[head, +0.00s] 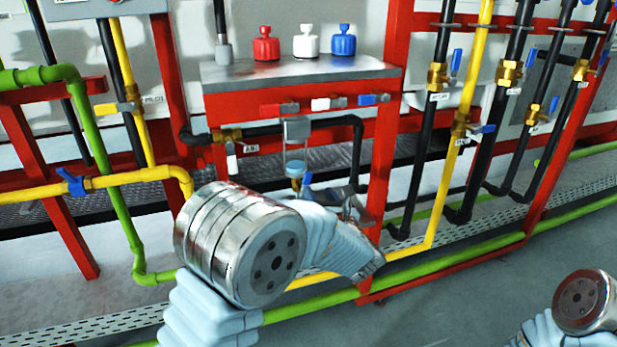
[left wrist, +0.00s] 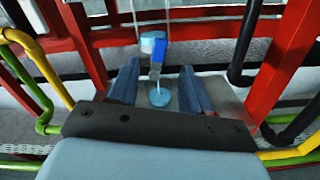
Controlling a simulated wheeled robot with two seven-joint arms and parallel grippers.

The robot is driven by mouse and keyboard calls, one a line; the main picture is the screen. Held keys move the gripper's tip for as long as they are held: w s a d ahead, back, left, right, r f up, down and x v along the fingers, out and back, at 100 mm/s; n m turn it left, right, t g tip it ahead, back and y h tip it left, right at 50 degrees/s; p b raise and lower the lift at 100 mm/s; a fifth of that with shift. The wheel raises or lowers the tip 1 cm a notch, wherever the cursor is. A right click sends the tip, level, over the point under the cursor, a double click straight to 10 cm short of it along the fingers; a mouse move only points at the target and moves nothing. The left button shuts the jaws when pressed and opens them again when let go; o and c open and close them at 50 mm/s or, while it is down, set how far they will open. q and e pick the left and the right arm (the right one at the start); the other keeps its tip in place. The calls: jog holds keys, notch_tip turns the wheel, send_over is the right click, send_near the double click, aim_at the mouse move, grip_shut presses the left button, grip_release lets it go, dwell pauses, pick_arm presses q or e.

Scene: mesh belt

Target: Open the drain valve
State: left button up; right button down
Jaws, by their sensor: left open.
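A small valve with a blue lever (head: 305,181) sits below a sight glass with a light blue cap (head: 296,169), under the red-framed bench. I cannot tell from a label whether it is the drain valve. In the left wrist view the blue lever (left wrist: 159,53) hangs down between my left gripper's fingers (left wrist: 158,68). The gripper is open, one finger on each side of the lever, with gaps to both. A pale blue round piece (left wrist: 159,97) lies lower between the fingers. In the head view my left arm hides most of that gripper. My right gripper is out of view.
The bench (head: 300,73) carries red, white and blue bottles, with coloured tap handles (head: 325,103) on its front. A black pipe (head: 357,140) runs close on the right. Yellow pipe (head: 440,190) and green pipe (head: 450,260) run low in front. Other blue-handled valves stand right.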

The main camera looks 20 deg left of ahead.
aim_at(308, 178)
pick_arm(q)
jog(key=x, duration=0.9)
jog(key=shift+w+a+p, duration=0.1)
jog(key=shift+a+p, duration=0.05)
jog(key=shift+p, duration=0.2)
jog(key=shift+c, duration=0.2)
